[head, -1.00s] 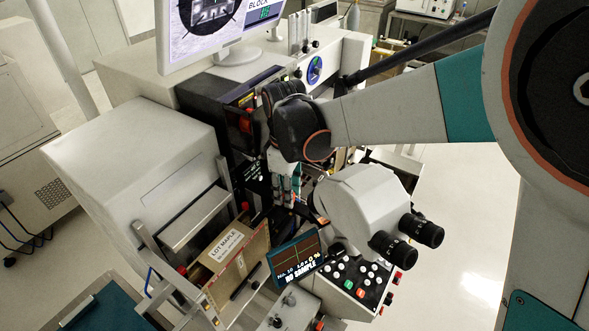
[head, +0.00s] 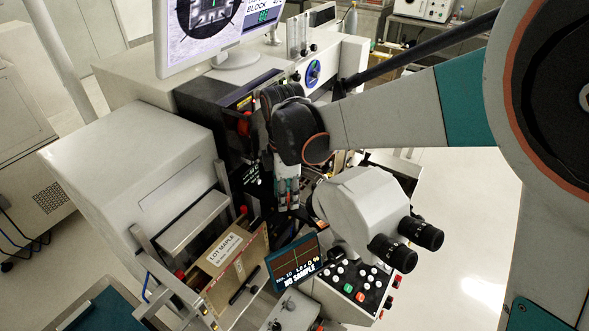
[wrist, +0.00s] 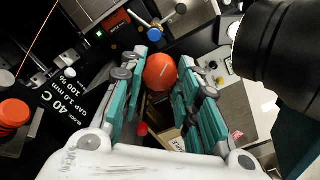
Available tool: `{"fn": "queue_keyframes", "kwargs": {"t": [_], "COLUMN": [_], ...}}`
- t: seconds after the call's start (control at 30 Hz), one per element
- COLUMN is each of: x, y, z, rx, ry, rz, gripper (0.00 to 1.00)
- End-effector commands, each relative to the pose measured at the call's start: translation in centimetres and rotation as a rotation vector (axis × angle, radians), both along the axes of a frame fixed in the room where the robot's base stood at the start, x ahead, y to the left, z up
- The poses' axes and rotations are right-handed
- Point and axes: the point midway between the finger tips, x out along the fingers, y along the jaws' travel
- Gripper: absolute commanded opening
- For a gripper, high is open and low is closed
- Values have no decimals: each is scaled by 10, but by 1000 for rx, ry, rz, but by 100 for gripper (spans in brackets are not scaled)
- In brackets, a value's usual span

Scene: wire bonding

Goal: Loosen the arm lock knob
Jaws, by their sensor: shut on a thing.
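An orange-red rounded knob (wrist: 160,72) lies between the fingertips of my gripper (wrist: 165,60) in the wrist view. The teal finger pads stand on both sides of it, and the gripper is shut on it. It looks like the arm lock knob, though no label on it shows. In the head view my gripper (head: 287,192) points down into the bonding machine, just left of the microscope. The knob in its grasp cannot be made out there, and my wrist hides part of the machine behind.
A white microscope (head: 360,205) with black eyepieces stands close to the right. A small display (head: 294,262) and a box labelled LOT MAPLE (head: 224,248) sit below. In the wrist view a blue-tipped lever (wrist: 154,34) is near the fingertips. A red knob (wrist: 12,114) is at the left.

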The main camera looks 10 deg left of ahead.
Motion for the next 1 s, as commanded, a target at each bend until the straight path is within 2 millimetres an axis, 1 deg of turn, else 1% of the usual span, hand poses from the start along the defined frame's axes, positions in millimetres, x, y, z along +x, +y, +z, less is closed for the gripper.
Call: {"fn": "queue_keyframes", "kwargs": {"t": [0.4, 0.43, 0.47, 0.5, 0.53, 0.87, 1.0], "x": [-2, -2, -2, -1, -1, -1, -1], "y": [0, 0, 0, 0, 0, 0, 0], "z": [-2, -2, -2, -1, -1, 1, 13], "rx": [0, 0, 0, 0, 0, 0, 0], "ry": [2, 2, 3, 3, 2, 1, 1], "rz": [8, 8, 7, 7, 7, 6, 7], "gripper": [6, 32, 39, 48, 51, 51, 51]}}
